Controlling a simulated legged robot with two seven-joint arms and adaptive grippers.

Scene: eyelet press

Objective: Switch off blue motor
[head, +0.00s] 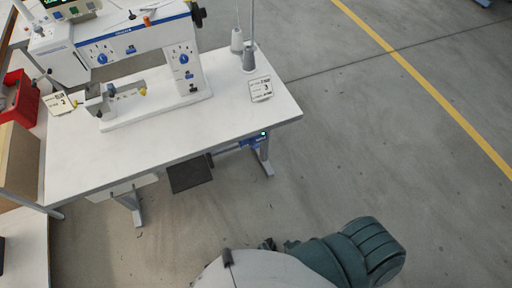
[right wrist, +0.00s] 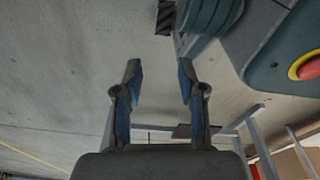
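A white press machine (head: 150,58) with blue trim stands on a white table (head: 225,117) at the upper left of the head view. My left gripper is not in view.
A dark pedal or plate (head: 190,174) is below the table's front edge. Table legs (head: 266,158) stand beside the blue unit. A red bin (head: 20,98) is at the far left. Floor at right is clear.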

